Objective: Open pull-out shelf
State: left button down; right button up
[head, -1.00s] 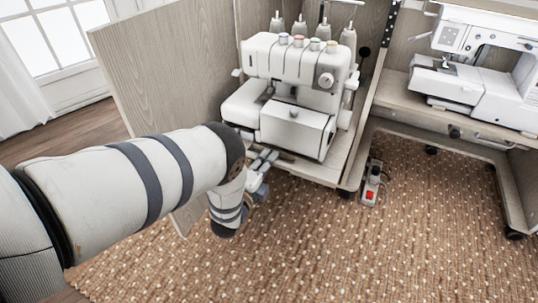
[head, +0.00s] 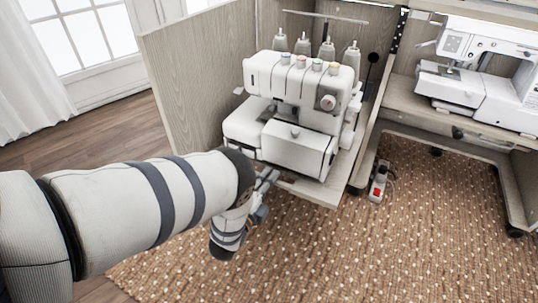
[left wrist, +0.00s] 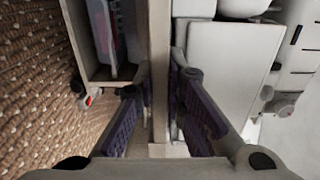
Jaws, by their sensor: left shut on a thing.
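The pull-out shelf (head: 318,191) is a light wood board low in the cabinet, carrying a white overlock machine (head: 300,110). Its front edge sticks out a little past the cabinet's right side panel. My left gripper (head: 268,178) is at the left part of the shelf's front edge, partly hidden by my own wrist. In the left wrist view, the two fingers (left wrist: 160,105) stand on either side of the shelf's board edge (left wrist: 158,60) and are shut on it. My right gripper is not in view.
An open cabinet door (head: 190,75) stands left of the overlock machine. A sewing machine (head: 480,75) sits on a table to the right. A power strip (head: 379,182) lies on the patterned carpet (head: 400,250), which is clear in front of the shelf.

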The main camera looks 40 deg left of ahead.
pick_arm(q)
jog(key=c, duration=1.9)
grip_release()
jog(key=v, duration=1.2)
